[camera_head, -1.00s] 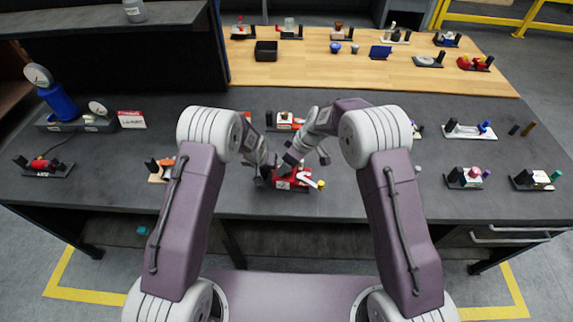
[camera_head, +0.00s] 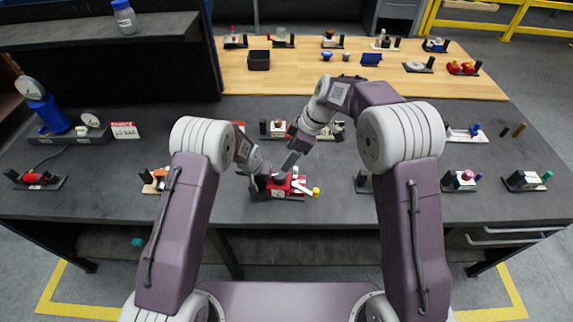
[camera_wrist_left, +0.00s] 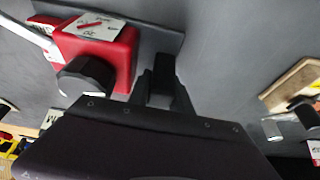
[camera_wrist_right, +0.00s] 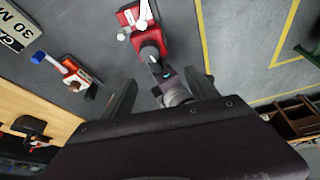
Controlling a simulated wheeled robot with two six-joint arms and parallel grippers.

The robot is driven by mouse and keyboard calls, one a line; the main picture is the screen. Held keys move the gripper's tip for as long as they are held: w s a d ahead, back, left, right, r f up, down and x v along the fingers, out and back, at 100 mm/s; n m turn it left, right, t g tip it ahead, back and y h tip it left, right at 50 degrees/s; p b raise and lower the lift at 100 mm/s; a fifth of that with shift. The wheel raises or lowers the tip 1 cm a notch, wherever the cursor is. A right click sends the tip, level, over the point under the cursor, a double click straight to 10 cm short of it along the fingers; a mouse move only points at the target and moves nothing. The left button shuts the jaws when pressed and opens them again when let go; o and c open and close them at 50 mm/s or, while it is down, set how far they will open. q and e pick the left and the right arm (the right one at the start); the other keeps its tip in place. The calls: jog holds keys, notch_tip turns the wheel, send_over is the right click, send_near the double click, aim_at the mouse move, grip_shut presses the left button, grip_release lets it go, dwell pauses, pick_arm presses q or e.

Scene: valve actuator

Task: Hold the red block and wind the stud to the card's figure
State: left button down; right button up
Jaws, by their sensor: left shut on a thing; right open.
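The red block (camera_head: 279,188) sits on a dark base near the table's front edge, with a white lever and a yellow knob (camera_head: 316,192) at its right. In the left wrist view the red block (camera_wrist_left: 122,62) carries a white dial card (camera_wrist_left: 96,27) and a black hexagonal part (camera_wrist_left: 86,78). My left gripper (camera_head: 258,184) is shut at the block's left end, apparently on the black post there; its fingers (camera_wrist_left: 161,84) hide most of it. My right gripper (camera_head: 290,162) is open and empty above the block; its fingers (camera_wrist_right: 162,95) straddle the view of my left gripper.
A red-and-white card (camera_head: 125,130) stands at the back left by a blue gauge unit (camera_head: 50,115); its figure is too small to read surely. Similar small fixtures stand left, behind and right (camera_head: 463,180). A wooden board (camera_head: 300,75) with more fixtures lies behind.

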aim_at(279, 174)
jog(key=shift+n+g, duration=0.3)
jog(key=shift+n, duration=0.3)
jog(key=w+x, duration=0.1)
jog(key=x, duration=0.3)
jog(key=d+x, duration=0.1)
jog(key=x, duration=0.4)
jog(key=w+x, duration=0.1)
jog(key=x, duration=0.3)
jog(key=shift+w+d+f, duration=0.35)
jog(key=shift+f, duration=0.15)
jog(key=c, duration=1.4)
jog(key=m+t, duration=0.1)
jog(key=m, duration=0.2)
